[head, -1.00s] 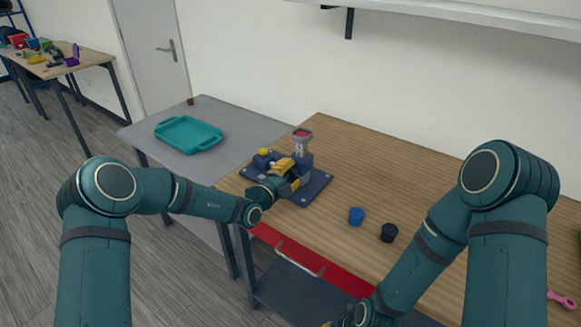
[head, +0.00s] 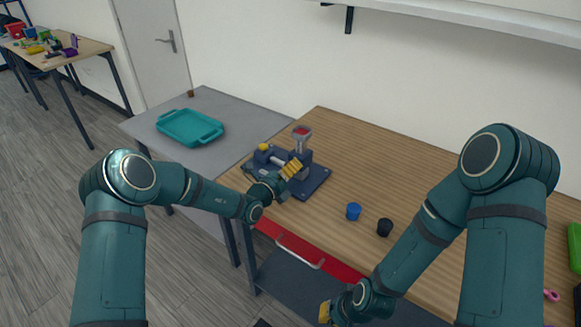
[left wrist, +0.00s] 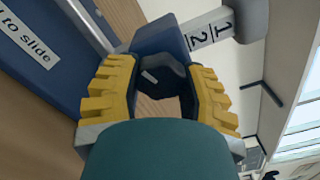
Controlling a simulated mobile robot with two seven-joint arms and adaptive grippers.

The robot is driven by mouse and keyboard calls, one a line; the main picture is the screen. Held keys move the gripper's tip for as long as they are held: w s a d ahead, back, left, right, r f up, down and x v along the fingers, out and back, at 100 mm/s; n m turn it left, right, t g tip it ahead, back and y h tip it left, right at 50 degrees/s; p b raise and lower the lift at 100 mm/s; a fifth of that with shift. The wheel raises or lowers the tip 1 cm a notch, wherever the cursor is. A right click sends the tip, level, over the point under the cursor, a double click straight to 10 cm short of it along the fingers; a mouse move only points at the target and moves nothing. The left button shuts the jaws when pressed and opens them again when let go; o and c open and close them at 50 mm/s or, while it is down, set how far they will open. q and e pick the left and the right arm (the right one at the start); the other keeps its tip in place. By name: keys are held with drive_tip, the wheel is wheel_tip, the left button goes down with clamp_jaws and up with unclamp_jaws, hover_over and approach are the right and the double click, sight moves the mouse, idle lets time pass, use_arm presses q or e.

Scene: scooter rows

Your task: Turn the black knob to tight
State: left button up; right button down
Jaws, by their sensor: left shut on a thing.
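The dark blue fixture (head: 316,180) stands on the wooden bench, with a yellow knob and a grey post with a red top. My left gripper (head: 291,168) is at its front side. In the left wrist view, the yellow fingers of the left gripper (left wrist: 160,75) close around the black knob (left wrist: 165,84) on the fixture's blue block. The knob is mostly hidden in the head view. My right gripper (head: 325,312) is low at the bottom, in front of the bench; its jaw opening does not show clearly.
A blue cap-like piece (head: 353,211) and a black one (head: 384,228) sit on the bench right of the fixture. A teal tray (head: 190,128) lies on the grey table to the left. The bench has a red front drawer (head: 335,266). Bare wood lies behind the caps.

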use_arm(q)
drive_tip(key=m, duration=0.3)
drive_tip(key=shift+m, duration=0.4)
drive_tip(key=m, duration=0.3)
drive_tip(key=shift+m, duration=0.3)
drive_tip(key=m, duration=0.3)
drive_tip(key=shift+f+m+b, duration=0.1)
drive_tip(key=shift+m+b, duration=0.2)
drive_tip(key=m+b, duration=0.1)
drive_tip(key=m, duration=0.1)
drive_tip(key=shift+w+a+m, duration=0.1)
drive_tip(key=shift+m, duration=0.3)
drive_tip(key=m+b, duration=0.2)
drive_tip(key=m, duration=0.2)
drive_tip(key=shift+a+m+b, duration=0.1)
drive_tip(key=shift+m+b, duration=1.55)
drive_tip(key=shift+m, duration=0.55)
drive_tip(key=o, duration=1.2)
drive_tip(key=shift+w, duration=0.1)
